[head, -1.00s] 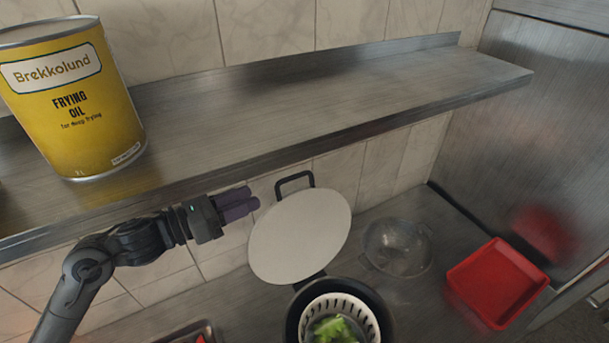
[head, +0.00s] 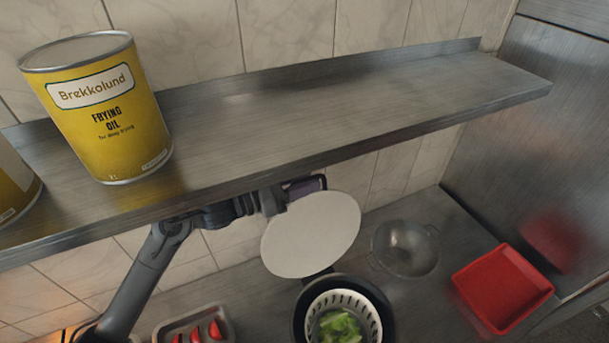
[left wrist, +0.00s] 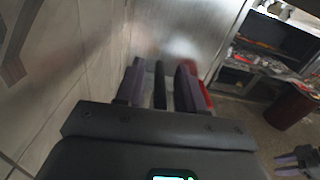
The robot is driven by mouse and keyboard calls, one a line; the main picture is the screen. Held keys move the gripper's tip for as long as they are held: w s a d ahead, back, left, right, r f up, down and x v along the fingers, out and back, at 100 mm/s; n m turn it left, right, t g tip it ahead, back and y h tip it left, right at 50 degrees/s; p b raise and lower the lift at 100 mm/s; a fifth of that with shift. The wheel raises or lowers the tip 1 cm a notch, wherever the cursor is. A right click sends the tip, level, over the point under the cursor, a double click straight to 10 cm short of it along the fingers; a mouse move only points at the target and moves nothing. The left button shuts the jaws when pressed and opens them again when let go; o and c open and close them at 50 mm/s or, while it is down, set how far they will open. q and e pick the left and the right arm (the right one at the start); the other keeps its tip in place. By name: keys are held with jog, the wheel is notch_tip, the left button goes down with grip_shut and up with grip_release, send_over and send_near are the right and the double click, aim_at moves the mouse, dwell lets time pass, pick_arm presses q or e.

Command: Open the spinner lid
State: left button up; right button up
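The spinner lid (head: 312,236) is a pale disc standing raised on edge behind the spinner (head: 380,308), whose white basket holds green leaves. The lid's black handle shows in the left wrist view (left wrist: 160,86) as a dark bar between the purple fingers, with a gap on each side. My left gripper (head: 305,187) is at the lid's top edge, under the shelf, open around the handle. In the head view it partly hides the handle. My right gripper (left wrist: 292,164) shows only at the lower right of the left wrist view, its purple fingers apart and empty.
A metal shelf (head: 330,108) runs just above my left arm and carries a yellow oil can (head: 105,125). A metal colander (head: 404,248) and a red tray (head: 503,288) stand right of the spinner. A tray with red pieces (head: 224,320) is at left.

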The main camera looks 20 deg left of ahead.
pick_arm(q)
jog(key=shift+w+d, duration=0.15)
grip_shut()
jog(key=shift+f, duration=0.1)
